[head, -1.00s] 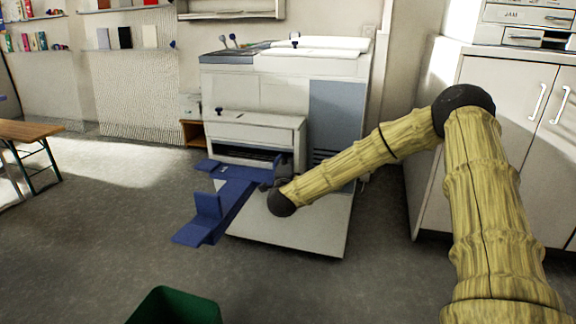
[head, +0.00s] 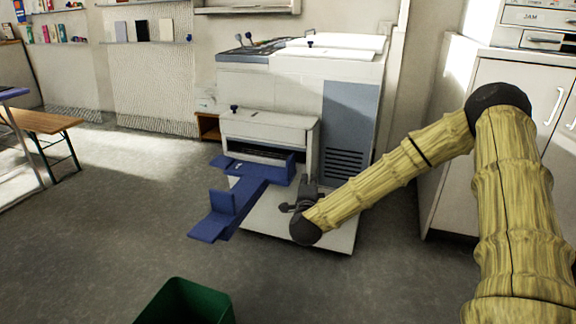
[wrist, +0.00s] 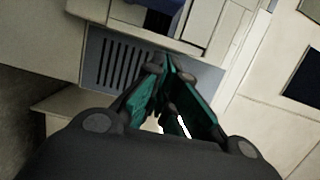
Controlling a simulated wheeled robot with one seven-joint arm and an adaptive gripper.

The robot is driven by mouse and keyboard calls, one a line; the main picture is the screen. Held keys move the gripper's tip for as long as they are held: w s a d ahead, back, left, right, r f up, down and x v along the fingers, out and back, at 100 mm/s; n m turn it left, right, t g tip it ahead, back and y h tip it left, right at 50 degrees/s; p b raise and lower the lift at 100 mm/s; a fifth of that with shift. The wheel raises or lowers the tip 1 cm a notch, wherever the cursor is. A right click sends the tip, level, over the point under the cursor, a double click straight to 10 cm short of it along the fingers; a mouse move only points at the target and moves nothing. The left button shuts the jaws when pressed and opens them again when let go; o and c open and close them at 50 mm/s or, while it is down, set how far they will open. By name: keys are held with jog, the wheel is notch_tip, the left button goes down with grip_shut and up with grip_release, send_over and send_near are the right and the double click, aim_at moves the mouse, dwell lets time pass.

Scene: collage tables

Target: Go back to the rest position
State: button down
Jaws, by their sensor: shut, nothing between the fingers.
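My gripper (head: 309,189) is at the end of my yellow bamboo-textured arm, in front of the copier's lower right part in the head view. In the wrist view my gripper (wrist: 166,66) shows its dark fingers with green inner faces, their tips together and nothing between them. The light grey copier (head: 270,92) stands behind it, with a slotted vent panel that also shows in the wrist view (wrist: 97,58). Whether the gripper touches the copier cannot be told.
A blue tray-like part (head: 243,200) juts out from the copier, left of my gripper. A green bin (head: 184,305) stands on the floor in front. White cabinets (head: 505,85) are at the right. A wooden bench (head: 45,121) is at the left. The grey floor between is clear.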

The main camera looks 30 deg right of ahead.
jog(key=s+a+f+n+g+y, duration=0.25)
jog(key=s+a+f+n, duration=0.3)
jog(key=f, duration=0.35)
jog(key=s+a+f+n+g+y, duration=0.1)
jog(key=s+a+f+n+y, duration=0.3)
jog(key=a+f, duration=0.35)
jog(key=s+a+f+n+g+y, duration=0.2)
jog(key=s+a+f+n, duration=0.3)
jog(key=f, duration=0.5)
jog(key=s+a+f+n+g, duration=0.1)
jog(key=s+f+n+g, duration=0.25)
jog(key=s, duration=0.55)
jog(key=s+a+f+n+g+y, duration=0.15)
jog(key=s+f, duration=0.25)
jog(key=s, duration=0.6)
jog(key=s+a+f+n+g, duration=0.1)
jog(key=s+f+n+g, duration=0.25)
jog(key=s, duration=0.55)
jog(key=s+d+g, duration=0.1)
jog(key=s, duration=0.5)
notch_tip(320, 180, up, 32)
jog(key=p, duration=3.3)
jog(key=shift+w+r+n+h, duration=0.2)
jog(key=shift+w+n+h, duration=0.1)
jog(key=shift+w+h, duration=0.1)
jog(key=shift+d, duration=0.1)
